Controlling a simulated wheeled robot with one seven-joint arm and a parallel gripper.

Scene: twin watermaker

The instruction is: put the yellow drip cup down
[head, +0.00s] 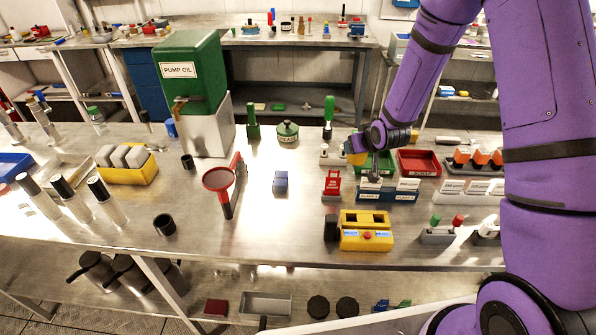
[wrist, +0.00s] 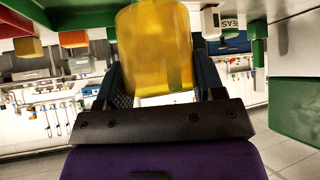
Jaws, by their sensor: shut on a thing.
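The yellow drip cup (wrist: 155,50) fills the upper middle of the wrist view, between the two dark fingers of my gripper (wrist: 160,78). My gripper is shut on its sides. In the head view my gripper (head: 363,145) is at the back of the bench, right of centre, beside the green-handled tool.
Near the cup are a green tray (head: 385,160), a red tray (head: 418,163), a green-handled tool (head: 329,112) and a red stand (head: 332,186). A yellow control box (head: 366,230) is in front.

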